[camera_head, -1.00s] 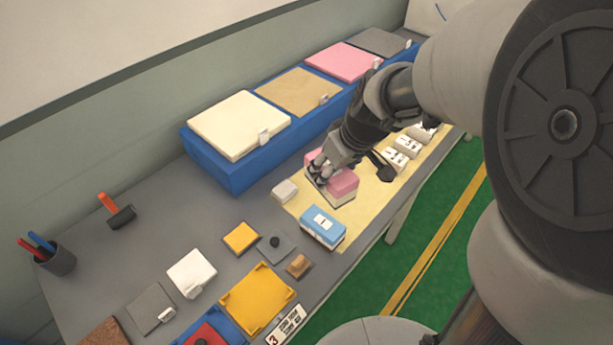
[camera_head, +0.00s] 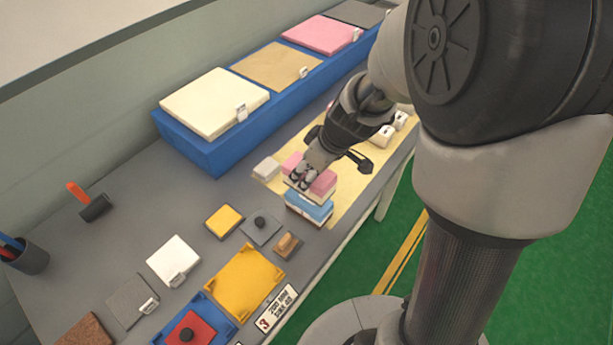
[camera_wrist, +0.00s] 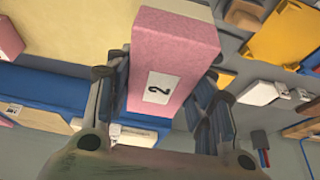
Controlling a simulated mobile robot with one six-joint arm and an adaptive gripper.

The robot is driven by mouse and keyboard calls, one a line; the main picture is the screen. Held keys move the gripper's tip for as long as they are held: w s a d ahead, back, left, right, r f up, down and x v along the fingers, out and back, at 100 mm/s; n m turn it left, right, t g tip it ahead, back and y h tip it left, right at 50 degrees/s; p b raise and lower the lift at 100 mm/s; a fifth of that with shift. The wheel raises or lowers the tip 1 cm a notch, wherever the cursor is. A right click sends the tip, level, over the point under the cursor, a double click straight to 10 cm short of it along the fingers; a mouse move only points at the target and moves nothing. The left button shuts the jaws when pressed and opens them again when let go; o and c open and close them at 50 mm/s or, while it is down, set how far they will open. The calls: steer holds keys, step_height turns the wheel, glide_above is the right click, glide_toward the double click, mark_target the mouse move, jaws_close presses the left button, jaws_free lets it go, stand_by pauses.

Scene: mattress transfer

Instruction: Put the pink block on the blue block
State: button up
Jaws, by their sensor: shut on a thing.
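The pink block (camera_head: 322,184) has a whitish lower layer and is held in my gripper (camera_head: 303,176). In the wrist view the pink block (camera_wrist: 175,50) shows a white label with a 2, with a gripper finger on each side. The blue block (camera_head: 308,207) lies on the pale yellow mat, directly below the pink block in the head view. I cannot tell whether the two touch or a small gap remains. The blue block is not clearly seen in the wrist view.
A small white block (camera_head: 266,168) lies just left of the pink block. White blocks (camera_head: 383,136) stand behind my wrist on the mat (camera_head: 350,186). A long blue stand (camera_head: 205,150) holding coloured slabs runs along the back. A yellow tray (camera_head: 245,280) is at the front.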

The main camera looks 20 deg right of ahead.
steer(key=shift+f+b, duration=0.9)
steer(key=shift+f, duration=1.25)
steer(key=shift+f+b, duration=0.2)
steer(key=shift+b, duration=0.1)
steer(key=o, duration=0.9)
steer(key=shift+r, duration=0.1)
